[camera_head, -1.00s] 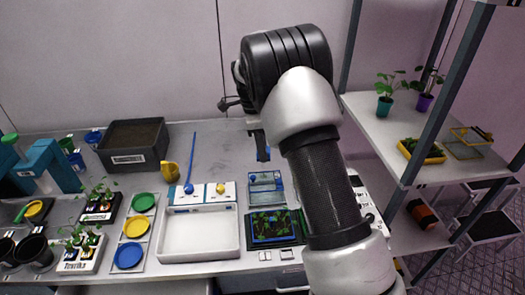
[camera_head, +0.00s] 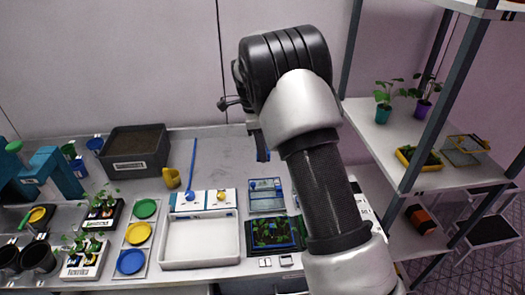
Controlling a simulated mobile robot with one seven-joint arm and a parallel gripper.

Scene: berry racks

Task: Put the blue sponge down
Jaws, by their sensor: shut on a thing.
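My gripper (camera_head: 260,147) points down over the back part of the grey bench (camera_head: 222,150). It is shut on the blue sponge (camera_head: 263,155), which shows only as a narrow dark blue strip below the fingers. My arm hides much of the gripper and part of the bench to its right. I cannot tell whether the sponge touches the bench.
A blue-framed clear box (camera_head: 267,194) and a dark tray with a green pattern (camera_head: 274,234) lie in front. A white tray (camera_head: 200,262) is left of them. Plant shelves (camera_head: 385,145) rise at right.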

